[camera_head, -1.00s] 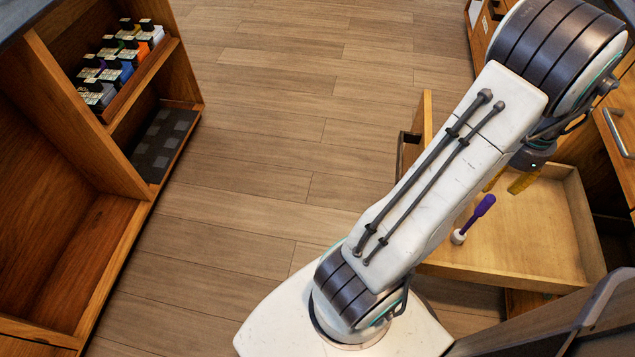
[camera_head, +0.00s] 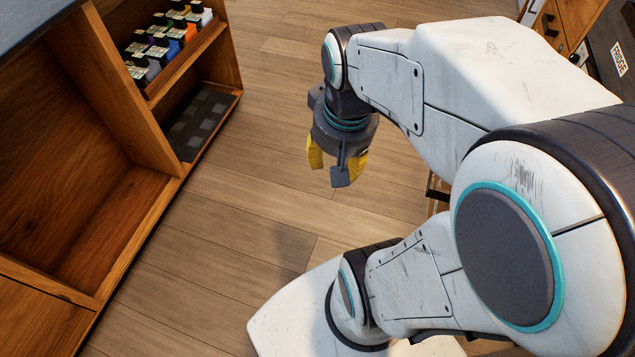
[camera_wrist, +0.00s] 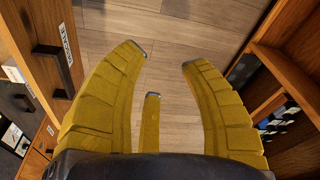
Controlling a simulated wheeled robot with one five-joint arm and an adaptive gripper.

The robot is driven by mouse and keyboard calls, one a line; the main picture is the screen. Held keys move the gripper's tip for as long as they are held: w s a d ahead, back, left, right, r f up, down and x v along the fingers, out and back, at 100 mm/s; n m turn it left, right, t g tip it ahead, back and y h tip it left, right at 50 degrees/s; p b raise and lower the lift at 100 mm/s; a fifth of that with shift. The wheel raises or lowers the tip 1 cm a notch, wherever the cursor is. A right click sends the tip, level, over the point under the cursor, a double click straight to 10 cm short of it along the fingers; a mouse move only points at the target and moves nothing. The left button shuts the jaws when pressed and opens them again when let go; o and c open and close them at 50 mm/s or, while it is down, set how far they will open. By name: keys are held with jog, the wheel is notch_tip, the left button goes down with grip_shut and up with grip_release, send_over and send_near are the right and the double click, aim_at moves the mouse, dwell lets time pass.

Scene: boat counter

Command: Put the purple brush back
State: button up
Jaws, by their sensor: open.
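My gripper (camera_head: 337,172) hangs above the open floor between the shelf unit and the drawers, with yellow fingers pointing down. In the wrist view my gripper (camera_wrist: 164,62) has its fingers spread apart, with only floor between them. The purple brush does not show in either view now. My white arm covers the drawer area where the brush showed earlier.
A wooden shelf unit (camera_head: 128,215) stands at left, with several coloured bottles (camera_head: 165,40) on its upper shelf and a dark pad (camera_head: 198,124) below. A labelled drawer front (camera_wrist: 50,55) shows at left in the wrist view. The floor (camera_head: 235,235) is clear.

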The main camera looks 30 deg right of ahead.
jog(key=s+a+n, duration=0.3)
jog(key=a+n, duration=0.1)
jog(key=a, duration=0.1)
jog(key=shift+a+n+y, duration=0.3)
jog(key=shift+w, duration=0.1)
